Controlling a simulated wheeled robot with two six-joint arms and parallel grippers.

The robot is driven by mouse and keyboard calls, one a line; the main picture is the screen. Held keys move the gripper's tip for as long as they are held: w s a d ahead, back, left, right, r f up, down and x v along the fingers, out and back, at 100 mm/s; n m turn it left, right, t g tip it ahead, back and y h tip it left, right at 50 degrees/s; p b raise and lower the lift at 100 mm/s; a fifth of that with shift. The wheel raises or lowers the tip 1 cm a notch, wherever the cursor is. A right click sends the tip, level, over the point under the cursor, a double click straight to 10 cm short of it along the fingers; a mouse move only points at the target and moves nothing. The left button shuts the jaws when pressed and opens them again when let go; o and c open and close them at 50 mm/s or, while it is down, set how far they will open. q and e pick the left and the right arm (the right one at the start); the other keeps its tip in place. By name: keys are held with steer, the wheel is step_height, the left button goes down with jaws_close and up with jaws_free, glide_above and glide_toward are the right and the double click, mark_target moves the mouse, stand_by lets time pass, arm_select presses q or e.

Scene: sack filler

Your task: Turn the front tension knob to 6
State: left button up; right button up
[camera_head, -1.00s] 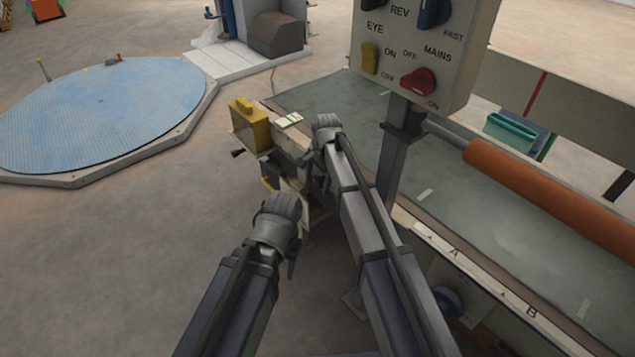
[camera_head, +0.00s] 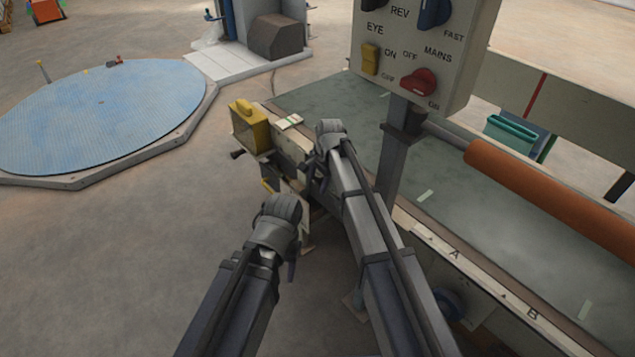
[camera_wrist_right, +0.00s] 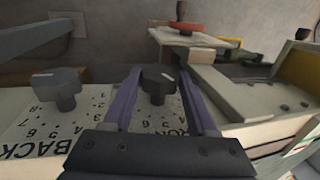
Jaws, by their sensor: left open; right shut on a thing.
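The front tension knob (camera_wrist_right: 158,84) is black and sits on a pale plate lettered with a partly hidden "FRONT" in the right wrist view. A small pale mark shows on its top; which number it points at cannot be read. My right gripper (camera_wrist_right: 158,92) has its two fingers on either side of this knob and is shut on it. A second black knob (camera_wrist_right: 60,87) stands to the left, by the word "BACK" and a ring of numbers. In the head view my right gripper (camera_head: 322,170) is at the machine head, hiding the knobs. My left gripper (camera_head: 291,258) is open, lower and nearer.
A yellow box (camera_head: 250,128) is on the machine head, left of my right gripper. A control panel (camera_head: 415,50) on a post stands close to the right. The conveyor (camera_head: 500,235) with an orange roller (camera_head: 555,195) runs right. Open floor lies left.

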mark_target(318, 180)
steer(key=shift+s+d+f+t+y+b, duration=0.15)
steer(key=shift+s+f+t+y+b, duration=0.2)
steer(key=shift+t+y+b, duration=0.35)
steer(key=shift+t+b, duration=0.3)
steer(key=shift+t, duration=0.1)
steer(key=shift+w+r+y, duration=0.15)
steer(key=shift+r+y, duration=0.1)
steer(key=shift+y, duration=0.05)
steer(key=o, duration=1.4)
steer(key=shift+c, duration=0.2)
steer(key=shift+r, duration=0.1)
step_height(318, 180, up, 10)
steer(key=p, duration=1)
